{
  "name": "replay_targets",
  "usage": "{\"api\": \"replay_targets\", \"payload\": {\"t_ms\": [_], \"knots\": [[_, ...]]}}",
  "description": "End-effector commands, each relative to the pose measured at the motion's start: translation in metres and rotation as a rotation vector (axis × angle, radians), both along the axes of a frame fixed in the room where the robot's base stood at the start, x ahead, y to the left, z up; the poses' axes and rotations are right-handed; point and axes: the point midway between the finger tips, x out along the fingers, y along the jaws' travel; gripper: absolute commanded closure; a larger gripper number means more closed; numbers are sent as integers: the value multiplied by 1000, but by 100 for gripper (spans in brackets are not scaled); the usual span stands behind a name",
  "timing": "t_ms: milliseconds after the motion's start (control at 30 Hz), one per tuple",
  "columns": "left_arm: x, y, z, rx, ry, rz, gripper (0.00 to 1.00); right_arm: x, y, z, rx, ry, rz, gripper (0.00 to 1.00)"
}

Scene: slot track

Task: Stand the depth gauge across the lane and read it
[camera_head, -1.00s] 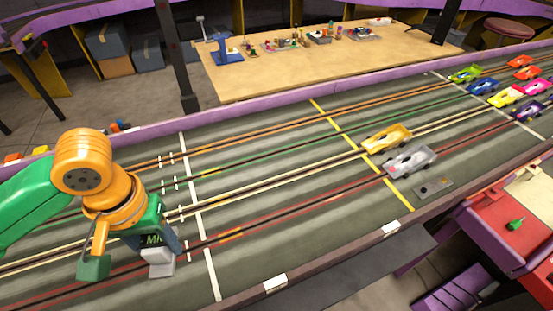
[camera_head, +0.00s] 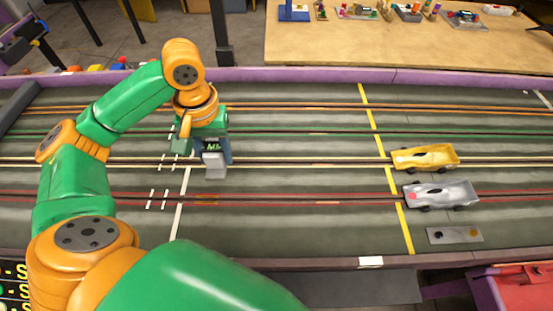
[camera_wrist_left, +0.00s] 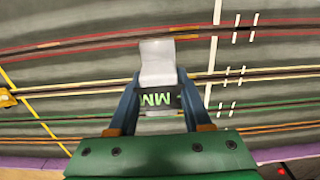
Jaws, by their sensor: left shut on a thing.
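The depth gauge (camera_head: 215,166) is a small pale grey block with a dark display showing green marks. My left gripper (camera_head: 213,148) is shut on it, pointing down over the track beside the white cross line. In the left wrist view the gauge (camera_wrist_left: 157,62) sits between the two blue fingers (camera_wrist_left: 158,88), its grey end reaching past the tips toward the red lane. The gauge is over or near the cream lane (camera_head: 300,162); I cannot tell whether it touches the track. My right gripper is not in view.
A yellow car (camera_head: 425,157) and a silver car (camera_head: 441,195) stand just right of the yellow cross line (camera_head: 375,140). A small metal plate (camera_head: 454,236) lies near the front edge. A wooden table (camera_head: 400,48) with parts stands behind. The track between the lines is clear.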

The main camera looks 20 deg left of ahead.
Motion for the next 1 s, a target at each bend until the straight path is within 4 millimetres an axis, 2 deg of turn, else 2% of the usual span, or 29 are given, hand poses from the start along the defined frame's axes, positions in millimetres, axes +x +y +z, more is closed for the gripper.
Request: {"api": "replay_targets", "payload": {"t_ms": [267,300,433,600,767,1000], "knots": [[79,-38,-36,-3,2,-3,100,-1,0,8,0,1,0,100],[86,-41,-50,-3,5,-2,100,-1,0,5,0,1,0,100],[109,-50,-80,0,1,-4,100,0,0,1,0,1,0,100],[123,-56,-99,0,1,-4,100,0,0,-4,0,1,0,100],[122,-55,-125,2,2,-4,100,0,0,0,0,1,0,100],[122,-55,-127,0,0,-4,100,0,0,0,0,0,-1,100]]}}
